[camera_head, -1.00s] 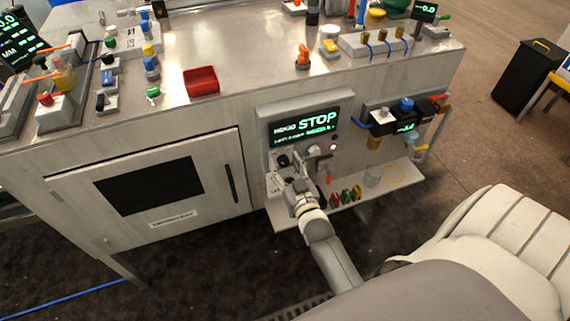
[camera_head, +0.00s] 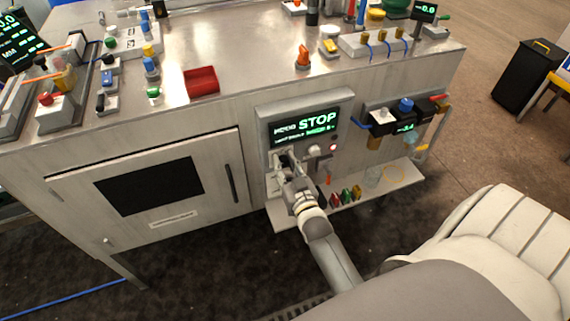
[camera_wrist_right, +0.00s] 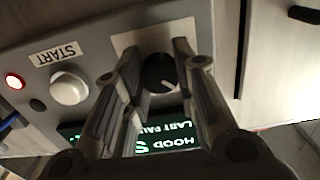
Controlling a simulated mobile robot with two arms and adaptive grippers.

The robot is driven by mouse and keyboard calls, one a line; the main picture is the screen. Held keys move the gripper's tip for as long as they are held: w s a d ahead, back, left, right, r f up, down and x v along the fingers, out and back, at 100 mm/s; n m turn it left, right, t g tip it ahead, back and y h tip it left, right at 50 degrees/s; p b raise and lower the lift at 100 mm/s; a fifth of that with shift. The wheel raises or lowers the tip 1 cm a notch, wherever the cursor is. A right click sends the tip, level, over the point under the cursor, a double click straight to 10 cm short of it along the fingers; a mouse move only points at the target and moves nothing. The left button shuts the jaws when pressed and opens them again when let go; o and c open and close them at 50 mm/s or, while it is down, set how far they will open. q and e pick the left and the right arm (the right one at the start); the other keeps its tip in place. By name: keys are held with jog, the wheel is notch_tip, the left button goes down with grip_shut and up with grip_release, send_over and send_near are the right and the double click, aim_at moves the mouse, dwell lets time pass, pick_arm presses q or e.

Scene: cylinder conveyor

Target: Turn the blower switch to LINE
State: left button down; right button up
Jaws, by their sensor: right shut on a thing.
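The black rotary knob (camera_wrist_right: 159,73) of the panel sits between the two fingers of my right gripper (camera_wrist_right: 157,57) in the right wrist view. The gripper is shut on it. A pale label plate lies around the knob; its lettering is hidden by the fingers, so I cannot read the switch position. In the head view my right gripper (camera_head: 284,164) is at the lower left of the control panel (camera_head: 347,107) and hides the knob. The panel's display (camera_head: 306,124) reads STOP in green. My left gripper is not in view.
A white button (camera_wrist_right: 69,88) labelled START and a lit red lamp (camera_wrist_right: 14,81) are beside the knob. Below the panel, a shelf (camera_head: 402,177) carries small coloured items. A pneumatic unit (camera_head: 405,106) is to the right, a cabinet door (camera_head: 150,190) to the left.

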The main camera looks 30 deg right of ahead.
jog(key=m+p, duration=0.1)
jog(key=m, duration=0.2)
jog(key=shift+m, duration=0.4)
jog(key=shift+m+p, duration=0.6)
jog(key=shift+m, duration=1.7)
jog(key=o, duration=1)
jog(key=shift+o, duration=0.2)
